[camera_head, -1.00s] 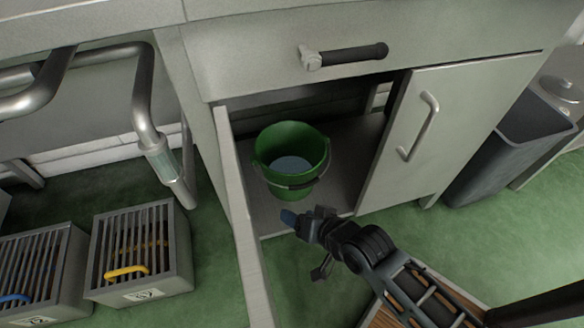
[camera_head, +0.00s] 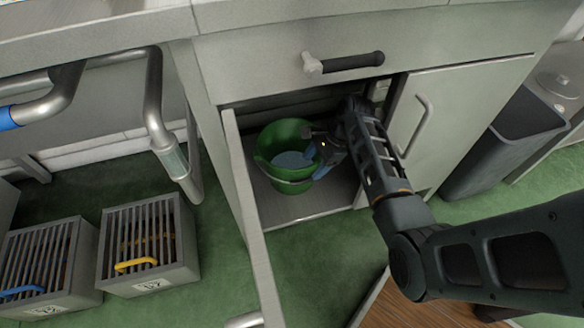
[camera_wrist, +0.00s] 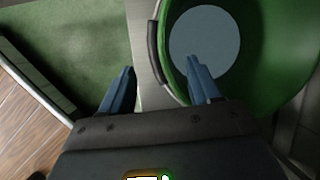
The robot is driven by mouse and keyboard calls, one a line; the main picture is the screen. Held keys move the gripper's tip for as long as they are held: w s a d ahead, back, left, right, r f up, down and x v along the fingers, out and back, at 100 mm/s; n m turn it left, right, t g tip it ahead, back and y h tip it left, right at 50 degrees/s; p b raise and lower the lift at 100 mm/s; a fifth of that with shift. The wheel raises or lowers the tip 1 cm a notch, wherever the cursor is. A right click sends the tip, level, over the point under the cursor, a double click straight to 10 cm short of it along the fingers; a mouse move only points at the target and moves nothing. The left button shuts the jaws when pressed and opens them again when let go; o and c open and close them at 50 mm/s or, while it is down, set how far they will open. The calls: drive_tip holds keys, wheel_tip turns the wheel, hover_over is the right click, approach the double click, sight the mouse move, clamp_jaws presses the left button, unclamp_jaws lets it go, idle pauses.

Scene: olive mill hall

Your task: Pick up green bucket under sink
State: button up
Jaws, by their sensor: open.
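The green bucket (camera_head: 272,152) stands upright on the floor of the open cabinet, with a pale round patch at its bottom. In the wrist view the bucket (camera_wrist: 275,75) fills the upper right, and its dark handle grip (camera_wrist: 152,45) hangs at its left side. My gripper (camera_head: 318,158) is at the bucket's right side in the head view. In the wrist view my gripper (camera_wrist: 158,78) is open, with one blue finger over the bucket's opening and the other outside it. The near wall of the bucket lies between the fingers. I cannot tell whether they touch it.
The open cabinet door (camera_head: 255,225) stands left of the bucket. A closed door (camera_head: 435,120) is on the right, and a drawer with a dark handle (camera_head: 345,62) is above. Slatted crates (camera_head: 150,245) sit on the green floor at left. A grey bin (camera_head: 505,140) stands at right.

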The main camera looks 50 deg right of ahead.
sight(304, 177)
drive_tip(key=b+x, duration=0.4)
drive_tip(key=x, duration=0.3)
drive_tip(key=shift+a, duration=0.1)
drive_tip(key=shift+w, duration=0.1)
drive_tip(key=shift+c, duration=0.2)
clamp_jaws()
idle(0.9)
drive_tip(key=shift+w+r, duration=0.1)
drive_tip(key=shift+r, duration=0.05)
